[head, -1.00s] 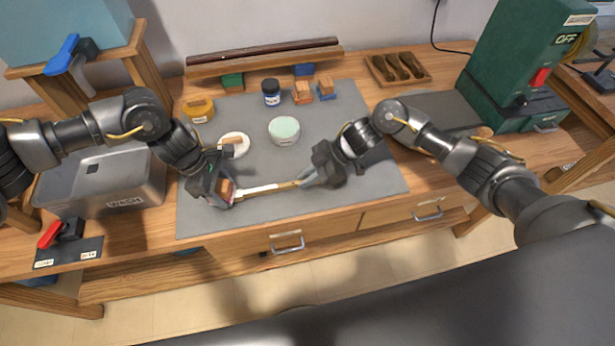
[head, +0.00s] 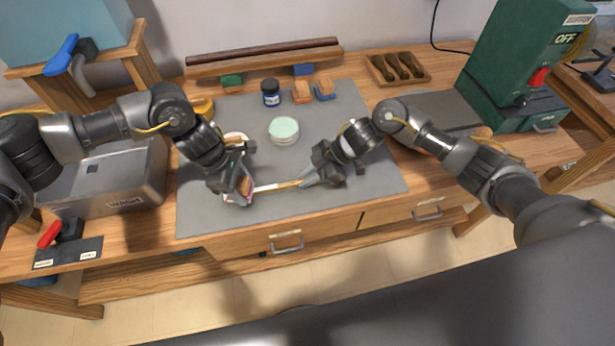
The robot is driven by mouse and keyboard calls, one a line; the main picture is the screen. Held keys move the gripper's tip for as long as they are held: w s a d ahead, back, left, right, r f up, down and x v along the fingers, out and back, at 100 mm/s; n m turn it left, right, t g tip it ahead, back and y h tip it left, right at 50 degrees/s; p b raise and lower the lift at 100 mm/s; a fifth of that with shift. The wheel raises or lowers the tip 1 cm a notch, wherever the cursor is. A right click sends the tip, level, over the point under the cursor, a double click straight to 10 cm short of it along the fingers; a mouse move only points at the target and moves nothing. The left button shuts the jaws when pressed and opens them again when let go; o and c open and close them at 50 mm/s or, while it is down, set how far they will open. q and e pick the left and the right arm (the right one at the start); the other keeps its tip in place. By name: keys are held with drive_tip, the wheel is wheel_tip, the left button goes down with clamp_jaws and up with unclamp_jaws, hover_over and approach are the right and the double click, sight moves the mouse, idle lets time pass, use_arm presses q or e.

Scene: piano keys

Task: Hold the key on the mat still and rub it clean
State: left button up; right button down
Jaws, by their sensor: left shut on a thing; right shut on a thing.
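The key lies on the grey mat (head: 210,220), running left to right near the front edge. Its white part (head: 266,187) is at the left and its bare wooden part (head: 288,184) at the right. My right gripper (head: 308,180) is shut on the key's right, wooden end. My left gripper (head: 243,190) is shut on a small brown block (head: 246,184) with a pale underside, at the key's left end. The gripper and block hide that end, and I cannot tell whether the block presses on the key.
A pale green-lidded tin (head: 284,130), a dark blue-labelled jar (head: 271,93) and wood-backed blocks (head: 302,92) stand farther back on the mat. A grey wash basin (head: 105,180) is at left, a green machine (head: 525,65) at right. The front right of the mat is clear.

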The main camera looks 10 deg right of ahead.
use_arm(q)
drive_tip(key=shift+d, duration=0.1)
use_arm(e)
drive_tip(key=shift+a, duration=0.1)
use_arm(q)
drive_tip(key=shift+r, duration=3.6)
use_arm(e)
drive_tip(key=c, duration=1.4)
unclamp_jaws()
use_arm(q)
drive_tip(key=shift+f+b, duration=0.7)
drive_tip(key=shift+f, duration=0.05)
use_arm(e)
drive_tip(key=v, duration=1.2)
drive_tip(key=shift+s, duration=0.1)
